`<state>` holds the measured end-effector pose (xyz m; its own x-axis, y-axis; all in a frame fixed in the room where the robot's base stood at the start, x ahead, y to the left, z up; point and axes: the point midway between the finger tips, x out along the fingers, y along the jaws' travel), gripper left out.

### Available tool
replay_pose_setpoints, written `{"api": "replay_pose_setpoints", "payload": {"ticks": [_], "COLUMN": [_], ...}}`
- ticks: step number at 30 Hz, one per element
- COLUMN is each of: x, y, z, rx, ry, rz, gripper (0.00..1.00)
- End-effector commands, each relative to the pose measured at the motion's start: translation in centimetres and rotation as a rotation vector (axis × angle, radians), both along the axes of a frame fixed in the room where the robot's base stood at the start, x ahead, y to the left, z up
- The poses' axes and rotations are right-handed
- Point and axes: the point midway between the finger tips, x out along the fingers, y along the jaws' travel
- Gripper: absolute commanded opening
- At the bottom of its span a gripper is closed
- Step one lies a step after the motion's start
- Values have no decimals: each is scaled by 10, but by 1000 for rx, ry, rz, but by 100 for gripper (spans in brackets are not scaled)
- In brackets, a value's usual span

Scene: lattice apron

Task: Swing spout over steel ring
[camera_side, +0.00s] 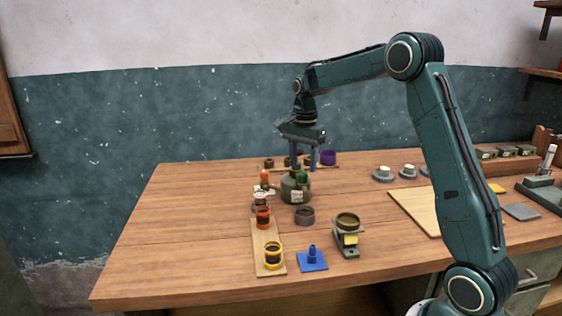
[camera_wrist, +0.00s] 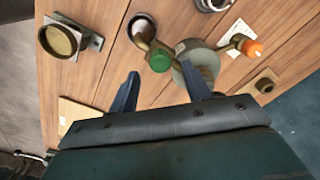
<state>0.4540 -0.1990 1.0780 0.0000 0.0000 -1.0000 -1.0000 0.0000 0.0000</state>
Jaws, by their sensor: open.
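A squat grey-green pot (camera_side: 291,191) stands on the table, with a green knob (camera_side: 302,176) and an orange knob (camera_side: 265,175) beside it. In the wrist view, brass tubes reach from the pot (camera_wrist: 181,82) towards the green knob (camera_wrist: 160,60) and the orange knob (camera_wrist: 252,48). A grey ring (camera_side: 305,215), likely the steel one, stands in front of the pot. My gripper (camera_side: 303,166) is open and empty, pointing down just above the pot. In the wrist view, the green knob lies ahead of the gap between my fingers (camera_wrist: 163,88). Contact cannot be told.
A brass cup (camera_side: 347,219) on a bracket stands front right. An orange ring (camera_side: 263,217) and a yellow ring (camera_side: 273,255) sit on a wooden strip, beside a blue peg plate (camera_side: 312,261). A purple ring (camera_side: 328,158) stands behind. The left side of the table is clear.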

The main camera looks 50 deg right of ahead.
Motion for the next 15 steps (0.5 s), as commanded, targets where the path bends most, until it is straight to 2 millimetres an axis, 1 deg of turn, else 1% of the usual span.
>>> {"api": "replay_pose_setpoints", "payload": {"ticks": [1, 6, 9, 15], "x": [-1, 0, 0, 0], "y": [0, 0, 0, 0], "z": [-8, -25, -31, -34], "rx": [1, 1, 0, 0], "ry": [3, 3, 1, 0], "rz": [0, 0, 0, 0], "gripper": [49, 49, 49, 49]}}
